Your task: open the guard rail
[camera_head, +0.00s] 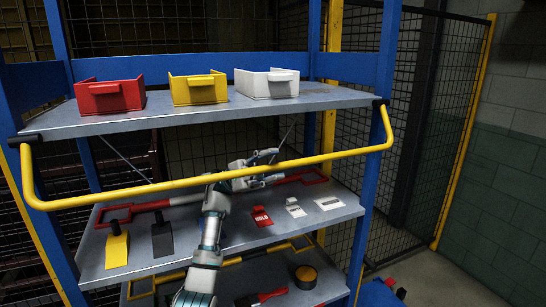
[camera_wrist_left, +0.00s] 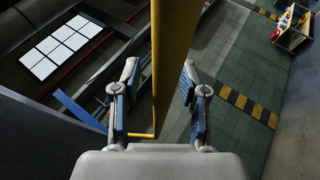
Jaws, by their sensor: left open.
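The guard rail (camera_head: 110,193) is a yellow bar with bent ends. It spans the front of the shelf rack, and its ends meet dark mounts on the blue posts at the upper shelf's height. My left gripper (camera_head: 277,166) is open at the middle of the rail, with one finger above the bar and one below. In the left wrist view the yellow rail (camera_wrist_left: 170,45) runs between the two spread fingers of my left gripper (camera_wrist_left: 160,68). I cannot tell whether either finger touches it. My right gripper is not in view.
The upper shelf (camera_head: 210,113) holds a red bin (camera_head: 110,97), a yellow bin (camera_head: 198,89) and a white bin (camera_head: 267,83). A mesh fence (camera_head: 435,120) stands at the right.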

